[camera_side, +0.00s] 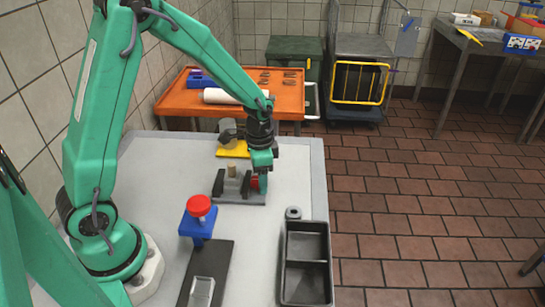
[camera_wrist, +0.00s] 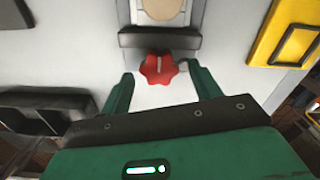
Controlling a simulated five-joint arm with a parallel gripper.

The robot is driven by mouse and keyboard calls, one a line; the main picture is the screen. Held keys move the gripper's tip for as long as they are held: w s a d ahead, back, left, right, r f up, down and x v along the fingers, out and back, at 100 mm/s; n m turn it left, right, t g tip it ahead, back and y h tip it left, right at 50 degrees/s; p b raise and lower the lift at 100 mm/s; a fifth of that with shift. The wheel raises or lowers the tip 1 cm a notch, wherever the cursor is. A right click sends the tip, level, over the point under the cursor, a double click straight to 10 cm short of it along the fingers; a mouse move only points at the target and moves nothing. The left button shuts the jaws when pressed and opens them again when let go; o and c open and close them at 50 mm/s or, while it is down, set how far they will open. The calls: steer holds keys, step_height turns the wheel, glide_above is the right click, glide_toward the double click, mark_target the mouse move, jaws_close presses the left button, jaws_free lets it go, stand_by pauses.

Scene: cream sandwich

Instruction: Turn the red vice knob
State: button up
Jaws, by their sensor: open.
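The red vice knob (camera_wrist: 159,68) is a lobed knob with a pale slot, at the centre of the wrist view. It also shows in the side view (camera_side: 256,183), partly hidden by my gripper. It sits at the end of the grey vice (camera_side: 239,196), which has dark jaws. A round tan piece (camera_wrist: 163,8) lies between the jaws; it shows as a small tan cylinder in the side view. My gripper (camera_wrist: 162,83) is open, its green fingers on either side of the knob with gaps visible. Whether a finger touches the knob is not clear.
A black two-compartment tray (camera_side: 306,262) stands at the table's front right. A blue stand with a red top (camera_side: 201,207) and a dark plate (camera_side: 207,272) are at the front. A yellow item (camera_side: 233,149) lies behind the vice. The white table (camera_side: 258,240) is bare between them.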

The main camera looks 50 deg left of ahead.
steer(key=shift+f, duration=0.15)
steer(key=c, duration=1)
steer(key=shift+m, duration=0.4)
steer(key=m, duration=0.4)
steer(key=shift+d, duration=0.1)
steer(key=m, duration=0.4)
steer(key=shift+s+m, duration=0.15)
steer(key=shift+m, duration=0.15)
